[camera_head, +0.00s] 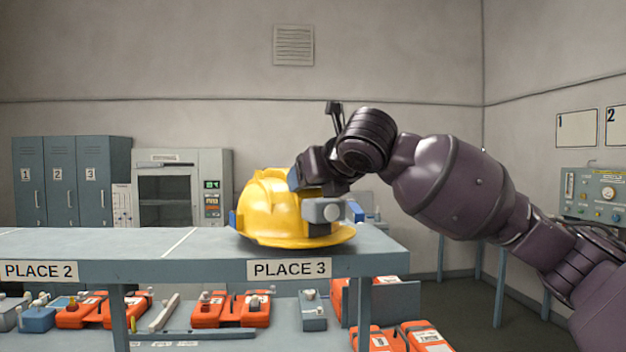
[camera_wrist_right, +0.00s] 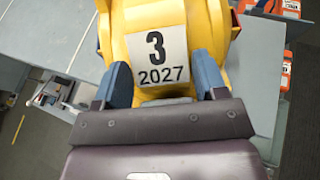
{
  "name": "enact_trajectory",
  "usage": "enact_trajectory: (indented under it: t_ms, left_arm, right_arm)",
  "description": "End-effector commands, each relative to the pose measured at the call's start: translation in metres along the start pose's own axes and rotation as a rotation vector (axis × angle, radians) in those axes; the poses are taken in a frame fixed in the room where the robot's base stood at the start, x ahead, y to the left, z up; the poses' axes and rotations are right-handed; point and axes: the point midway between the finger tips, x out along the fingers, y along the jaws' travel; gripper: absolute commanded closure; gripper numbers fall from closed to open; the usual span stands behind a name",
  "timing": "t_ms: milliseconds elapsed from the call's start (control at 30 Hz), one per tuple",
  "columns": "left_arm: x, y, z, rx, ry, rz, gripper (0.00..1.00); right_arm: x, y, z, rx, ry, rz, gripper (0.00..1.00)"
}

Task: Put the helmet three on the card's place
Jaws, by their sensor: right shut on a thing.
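The yellow helmet (camera_head: 272,209) stands upright on the shelf top above the PLACE 3 label (camera_head: 289,268). Its brim reaches close to the shelf's right end. My right gripper (camera_head: 318,190) is shut on the helmet from above and the right side. In the right wrist view the gripper's two blue-grey fingers (camera_wrist_right: 165,82) sit on either side of the helmet (camera_wrist_right: 205,28), which bears a white sticker (camera_wrist_right: 158,55) reading "3" and "2027". No card is seen. My left gripper is not in view.
The shelf top (camera_head: 120,241) is clear to the left, above the PLACE 2 label (camera_head: 38,271). Orange sets (camera_head: 231,309) lie on the lower shelf. Lockers (camera_head: 72,180) and a cabinet with a green display (camera_head: 180,187) stand behind. A control panel (camera_head: 597,195) is at the right.

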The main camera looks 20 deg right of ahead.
Motion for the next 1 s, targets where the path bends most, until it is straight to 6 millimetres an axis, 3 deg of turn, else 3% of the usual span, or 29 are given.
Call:
enact_trajectory:
  t_ms: [133, 167, 300, 667, 867, 1000]
  left_arm:
    - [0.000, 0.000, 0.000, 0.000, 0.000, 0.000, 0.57]
    - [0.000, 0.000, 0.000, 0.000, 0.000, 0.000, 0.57]
    - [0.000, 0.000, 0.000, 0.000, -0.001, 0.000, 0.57]
    - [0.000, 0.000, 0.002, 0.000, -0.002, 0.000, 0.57]
    - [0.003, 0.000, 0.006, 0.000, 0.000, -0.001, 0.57]
    - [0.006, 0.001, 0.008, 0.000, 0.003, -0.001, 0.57]
  right_arm:
    - [0.000, 0.000, 0.000, 0.000, -0.003, 0.000, 0.89]
    - [0.001, 0.000, -0.001, 0.000, 0.000, 0.000, 0.33]
    - [0.001, 0.000, -0.001, 0.000, 0.000, 0.000, 0.12]
    - [-0.002, 0.000, 0.001, -0.001, -0.001, 0.000, 0.09]
    - [-0.026, 0.000, 0.000, -0.003, -0.004, -0.001, 0.09]
    - [-0.054, 0.000, 0.000, -0.003, -0.005, -0.002, 0.09]
